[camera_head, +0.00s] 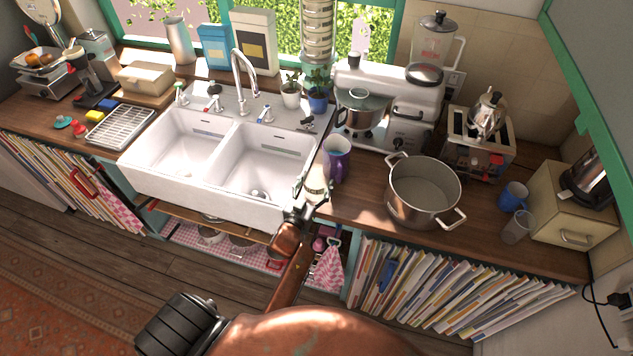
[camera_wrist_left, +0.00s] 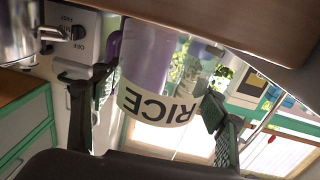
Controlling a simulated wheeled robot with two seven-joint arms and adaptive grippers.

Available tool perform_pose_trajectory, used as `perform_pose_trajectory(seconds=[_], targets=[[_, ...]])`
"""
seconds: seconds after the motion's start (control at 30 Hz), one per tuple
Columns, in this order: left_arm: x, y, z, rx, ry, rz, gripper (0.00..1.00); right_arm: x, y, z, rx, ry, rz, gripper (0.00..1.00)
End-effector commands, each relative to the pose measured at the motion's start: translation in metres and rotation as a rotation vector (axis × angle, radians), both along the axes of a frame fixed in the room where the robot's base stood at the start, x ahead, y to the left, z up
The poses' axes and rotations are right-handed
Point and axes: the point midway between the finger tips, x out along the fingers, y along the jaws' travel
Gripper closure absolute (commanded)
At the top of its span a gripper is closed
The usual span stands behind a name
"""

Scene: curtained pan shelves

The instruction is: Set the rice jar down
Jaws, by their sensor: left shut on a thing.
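The rice jar (camera_wrist_left: 160,70) is a clear jar with a cream band printed RICE. In the left wrist view it shows upside down between my left gripper's fingers, and purple shows through its wall. In the head view the jar (camera_head: 316,188) is small and partly hidden by my left gripper (camera_head: 313,193), beside the counter's front edge right of the sink. My left gripper (camera_wrist_left: 160,115) is shut on the jar. The jar's base is close to the wooden counter (camera_wrist_left: 265,30); I cannot tell whether they touch. My right gripper is not in view.
A large open pot (camera_head: 424,190) is to the right, with a bare strip of counter (camera_head: 360,199) between. The white double sink (camera_head: 232,205) is to the left.

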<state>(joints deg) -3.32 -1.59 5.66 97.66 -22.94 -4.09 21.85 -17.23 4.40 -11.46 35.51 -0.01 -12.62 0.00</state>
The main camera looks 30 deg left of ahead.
Motion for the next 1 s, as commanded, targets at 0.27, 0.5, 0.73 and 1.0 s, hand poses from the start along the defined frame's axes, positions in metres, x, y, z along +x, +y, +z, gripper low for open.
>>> perform_pose_trajectory(seconds=[0.27, 0.5, 0.73, 1.0], targets=[[0.0005, -0.0003, 0.0001, 0.001, -0.004, -0.001, 0.80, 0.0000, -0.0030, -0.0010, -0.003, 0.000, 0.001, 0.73], [0.0005, -0.0003, -0.0033, 0.001, -0.004, -0.001, 0.80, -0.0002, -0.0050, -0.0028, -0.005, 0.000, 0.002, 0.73], [0.0003, -0.0003, -0.0043, 0.000, -0.003, -0.001, 0.23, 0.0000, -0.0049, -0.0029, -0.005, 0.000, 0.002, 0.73], [0.0001, -0.0001, -0.0053, 0.000, -0.001, 0.000, 0.13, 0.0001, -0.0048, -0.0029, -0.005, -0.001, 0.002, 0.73]])
